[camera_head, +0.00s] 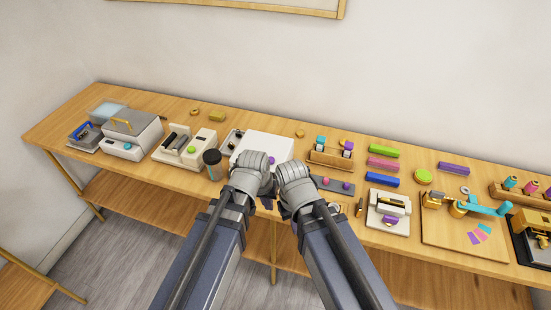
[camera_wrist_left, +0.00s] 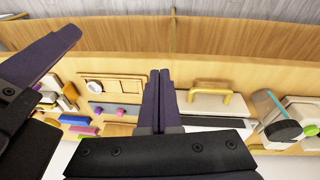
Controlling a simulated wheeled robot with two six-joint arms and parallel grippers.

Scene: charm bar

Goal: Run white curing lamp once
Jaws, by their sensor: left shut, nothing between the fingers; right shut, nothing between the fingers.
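A white box-like unit (camera_head: 262,146), which I take to be the white curing lamp, stands on the wooden bench in the head view. A purple round spot (camera_head: 271,160) shows near its front right. My left gripper (camera_head: 266,190) is in front of it and hides much of its front. In the left wrist view a white unit with a gold handle (camera_wrist_left: 210,97) lies just right of my left fingers (camera_wrist_left: 160,78), which are shut and empty. My right gripper (camera_head: 285,205) is shut beside the left; its fingers also show in the left wrist view (camera_wrist_left: 40,55).
A dark-lidded cup (camera_head: 213,163) stands left of the white unit. A grey strip with small knobs (camera_head: 333,184) and a wooden holder (camera_head: 328,157) are at its right. A grey-lidded machine with a gold handle (camera_head: 135,138) is far left. The bench (camera_head: 150,172) is crowded.

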